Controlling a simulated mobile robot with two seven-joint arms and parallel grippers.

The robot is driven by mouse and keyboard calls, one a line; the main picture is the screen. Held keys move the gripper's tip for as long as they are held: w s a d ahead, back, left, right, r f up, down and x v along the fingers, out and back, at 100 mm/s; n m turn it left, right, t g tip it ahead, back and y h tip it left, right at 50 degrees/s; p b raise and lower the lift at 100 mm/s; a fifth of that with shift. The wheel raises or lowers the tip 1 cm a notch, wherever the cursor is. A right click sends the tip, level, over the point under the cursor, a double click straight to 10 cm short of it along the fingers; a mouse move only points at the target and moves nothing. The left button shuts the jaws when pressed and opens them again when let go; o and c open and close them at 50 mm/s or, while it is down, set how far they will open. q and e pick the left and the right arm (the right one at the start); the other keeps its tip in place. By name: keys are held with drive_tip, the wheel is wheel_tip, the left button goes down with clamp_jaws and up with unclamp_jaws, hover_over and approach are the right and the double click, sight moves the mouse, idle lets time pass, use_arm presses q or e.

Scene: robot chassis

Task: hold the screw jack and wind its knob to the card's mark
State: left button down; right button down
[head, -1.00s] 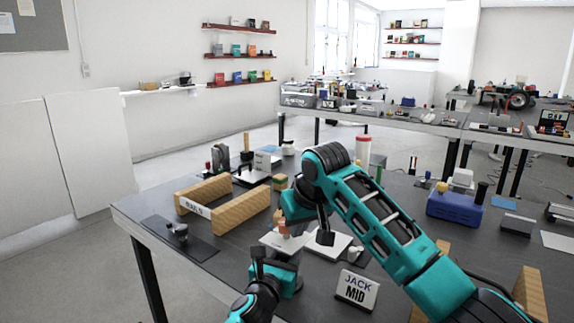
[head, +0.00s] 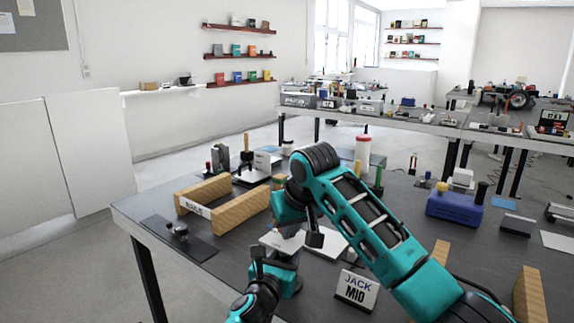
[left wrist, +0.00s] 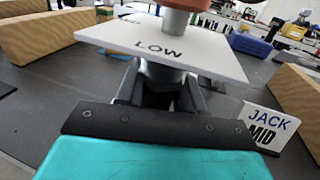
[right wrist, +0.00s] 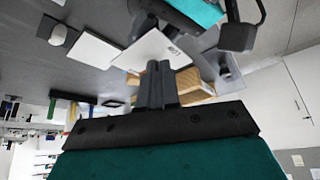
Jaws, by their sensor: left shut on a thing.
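The screw jack shows in the left wrist view as a white plate (left wrist: 165,47) reading LOW on its near side, with an orange-brown knob (left wrist: 178,18) above it, cut off by the top edge. My left gripper (left wrist: 160,92) is shut on the grey body under the plate; it shows in the head view too (head: 272,262). The card (head: 357,289) reads JACK MID and stands right of the jack. My right gripper (right wrist: 161,65) is over the plate (right wrist: 153,47), its fingers together with no visible gap. The knob is hidden in the right wrist view.
A white pad (head: 325,243) lies just right of the jack. Wooden rails (head: 240,213) stand at left, behind a dark plate with a small knob (head: 180,232). A blue box (head: 455,207) and wooden blocks (head: 528,295) are at right. The table's left edge is near.

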drive_tip(key=shift+s+a, duration=0.1)
drive_tip(key=shift+s, duration=0.25)
drive_tip(key=shift+r, duration=0.15)
wheel_tip(320, 180, up, 6)
drive_tip(key=shift+f, duration=0.15)
idle(0.3)
wheel_tip(320, 180, down, 6)
drive_tip(key=w+d, duration=0.1)
drive_tip(key=d, duration=0.1)
drive_tip(key=shift+w+d, duration=0.25)
drive_tip(key=shift+d, duration=0.1)
idle(0.3)
drive_tip(key=shift+w+a, duration=0.1)
idle(0.5)
